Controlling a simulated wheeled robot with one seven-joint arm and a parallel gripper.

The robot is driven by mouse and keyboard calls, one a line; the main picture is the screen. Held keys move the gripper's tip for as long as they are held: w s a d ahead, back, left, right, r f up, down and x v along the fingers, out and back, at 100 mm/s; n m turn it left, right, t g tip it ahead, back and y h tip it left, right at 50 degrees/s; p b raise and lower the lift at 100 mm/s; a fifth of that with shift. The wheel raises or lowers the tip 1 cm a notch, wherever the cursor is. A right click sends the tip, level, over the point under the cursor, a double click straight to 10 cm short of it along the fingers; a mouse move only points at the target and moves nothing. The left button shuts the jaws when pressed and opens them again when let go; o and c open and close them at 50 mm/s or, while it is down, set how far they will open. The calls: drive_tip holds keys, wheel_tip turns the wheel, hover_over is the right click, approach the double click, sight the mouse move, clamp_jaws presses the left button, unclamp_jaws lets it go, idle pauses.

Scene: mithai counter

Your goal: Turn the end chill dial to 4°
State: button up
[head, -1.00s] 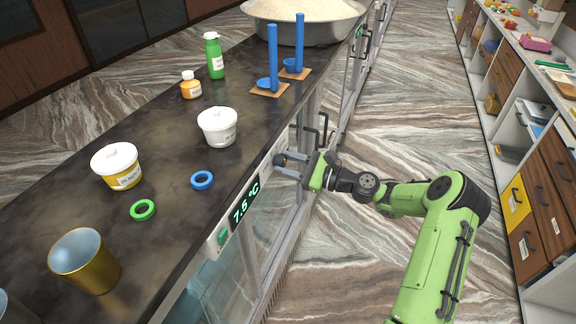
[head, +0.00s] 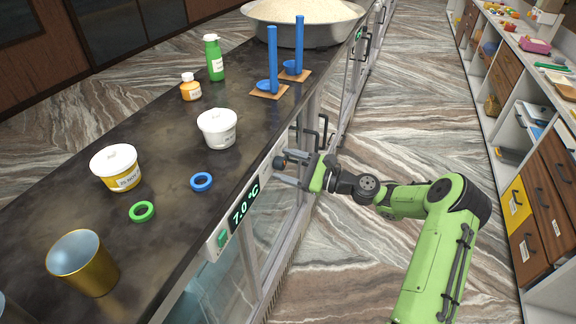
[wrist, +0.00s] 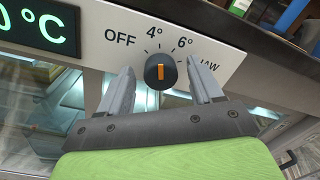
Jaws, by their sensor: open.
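The end chill dial (wrist: 160,76) is a round black knob with an orange mark on the white panel (wrist: 100,20). Its mark stands near upright in the wrist view, close to the 4° label and slightly toward the 6° side. The OFF, 4° and 6° labels are readable; the last label is partly hidden by a finger. My gripper (wrist: 158,88) is open, one finger on each side of the dial, with gaps visible between. In the head view the dial (head: 280,162) shows at the fingertips of my gripper (head: 291,169). The green display (head: 243,206) reads 7.0 °C.
The dark counter (head: 165,200) above the panel holds white tubs, green and blue rings, a brass cup (head: 83,262), bottles and blue upright holders. A black door handle (head: 322,128) is just beyond my gripper. The aisle floor (head: 390,130) is clear up to the shelves at right.

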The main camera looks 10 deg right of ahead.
drive_tip(key=v, duration=1.5)
drive_tip(key=shift+s+d, duration=0.2)
drive_tip(key=shift+d, duration=0.15)
